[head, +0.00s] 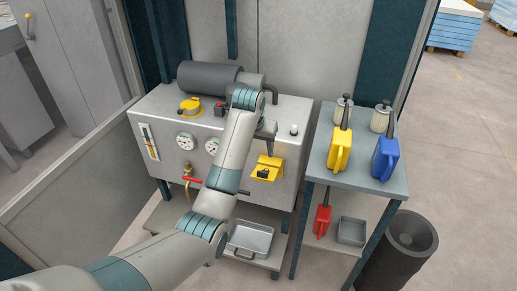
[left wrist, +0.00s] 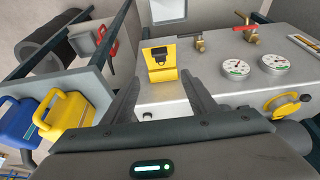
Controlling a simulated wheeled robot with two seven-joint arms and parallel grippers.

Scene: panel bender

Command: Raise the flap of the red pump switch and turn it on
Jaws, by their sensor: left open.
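A yellow switch housing (head: 269,162) with a black part is mounted on the front right of the grey tank unit (head: 285,115). It also shows in the left wrist view (left wrist: 161,72), beyond and between my fingers, with the black part on its face. No red switch knob shows on it; I cannot tell what its yellow cover hides. My left gripper (head: 267,141) is over the tank's front edge, just above the housing and apart from it. In the left wrist view the left gripper (left wrist: 163,98) has its fingers spread with nothing between them. My right gripper is in no view.
Pressure gauges (left wrist: 272,64), a red-handled valve (head: 192,179) and a yellow cap (head: 190,106) are on the unit, with a dark motor (head: 208,78) behind. A shelf cart (head: 360,178) with yellow and blue cans stands close on the right. A metal tray (head: 249,237) sits below.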

